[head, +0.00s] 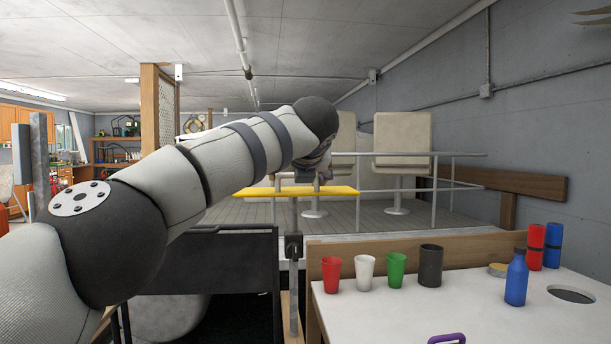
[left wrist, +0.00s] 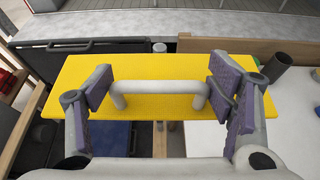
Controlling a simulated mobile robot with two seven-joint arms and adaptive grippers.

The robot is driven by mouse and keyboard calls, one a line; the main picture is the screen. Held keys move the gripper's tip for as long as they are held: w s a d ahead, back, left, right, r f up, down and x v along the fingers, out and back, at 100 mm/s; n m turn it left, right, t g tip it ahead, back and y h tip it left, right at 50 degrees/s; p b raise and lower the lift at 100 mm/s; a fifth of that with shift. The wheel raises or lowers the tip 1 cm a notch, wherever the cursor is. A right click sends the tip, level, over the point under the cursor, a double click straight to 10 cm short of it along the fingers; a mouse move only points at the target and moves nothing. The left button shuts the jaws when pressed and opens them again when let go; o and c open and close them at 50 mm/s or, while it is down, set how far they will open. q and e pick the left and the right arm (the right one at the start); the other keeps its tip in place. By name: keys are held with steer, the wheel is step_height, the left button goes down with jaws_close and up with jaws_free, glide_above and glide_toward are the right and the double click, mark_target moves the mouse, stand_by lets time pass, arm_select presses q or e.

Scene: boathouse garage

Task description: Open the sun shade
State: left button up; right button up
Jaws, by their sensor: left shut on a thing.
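A flat yellow panel, apparently the sun shade (head: 265,192), lies level on top of an upright grey post (head: 294,247) in the head view. In the left wrist view the yellow panel (left wrist: 155,68) fills the middle and carries a white bar handle (left wrist: 158,87). My left gripper (left wrist: 160,92) has its purple-padded fingers at the two ends of this handle and is shut on it. In the head view the left gripper (head: 316,177) is over the panel's right part, partly hidden by my own arm. My right gripper is in neither view.
A white table (head: 420,312) at right holds red (head: 331,274), white (head: 364,272) and green (head: 396,270) cups, a black cup (head: 431,265) and a blue bottle (head: 516,277). A metal railing (head: 460,155) and cream seats (head: 402,140) stand behind. A dark panel (head: 235,262) is left of the post.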

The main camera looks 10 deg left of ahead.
arm_select(q)
steer(key=shift+d, duration=0.2)
steer(key=o, duration=1.4)
steer(key=v, duration=1.2)
